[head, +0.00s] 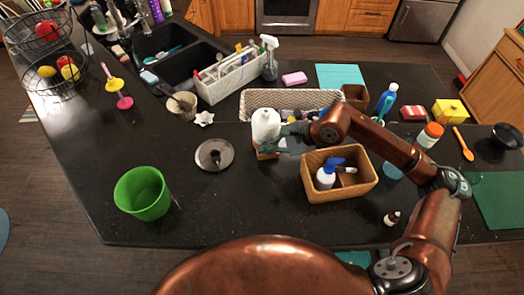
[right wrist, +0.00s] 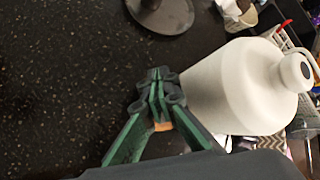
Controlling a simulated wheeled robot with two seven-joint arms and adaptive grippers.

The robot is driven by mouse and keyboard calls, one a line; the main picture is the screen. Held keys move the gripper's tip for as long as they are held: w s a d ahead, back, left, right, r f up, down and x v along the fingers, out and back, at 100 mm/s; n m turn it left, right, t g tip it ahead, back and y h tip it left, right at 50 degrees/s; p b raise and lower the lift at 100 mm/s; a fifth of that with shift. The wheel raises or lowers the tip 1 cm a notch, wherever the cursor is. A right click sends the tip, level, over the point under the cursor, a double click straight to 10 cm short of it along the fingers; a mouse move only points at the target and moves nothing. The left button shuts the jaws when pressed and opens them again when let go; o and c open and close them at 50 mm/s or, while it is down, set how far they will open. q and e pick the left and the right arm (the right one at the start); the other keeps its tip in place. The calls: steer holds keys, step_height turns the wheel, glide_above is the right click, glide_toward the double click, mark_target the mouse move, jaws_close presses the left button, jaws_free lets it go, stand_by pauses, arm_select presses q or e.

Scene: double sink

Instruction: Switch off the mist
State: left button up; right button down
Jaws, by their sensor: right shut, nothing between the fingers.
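A white bottle-shaped device (head: 265,122) with a narrow neck stands on the dark counter in the middle of the head view. A tan, wood-coloured part shows at its foot. I take it for the mist maker; I see no plume of mist. My right gripper (head: 268,146) is at the lower front of the device. In the right wrist view the device (right wrist: 235,88) lies sideways in the picture. The green fingers (right wrist: 158,90) are shut, empty and close beside its lower end. I cannot tell whether they touch it. My left gripper is not in view.
A wooden box (head: 348,190) with a blue-topped bottle stands right of the device, under my right arm. A round metal lid (head: 214,154) and a green bucket (head: 143,193) are to the left. A white caddy (head: 232,81) and the sink lie behind. The front counter is mostly clear.

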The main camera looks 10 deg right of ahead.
mark_target(265, 156)
steer(key=shift+r, duration=0.1)
steer(key=shift+r+p, duration=1.05)
steer(key=shift+r, duration=1.9)
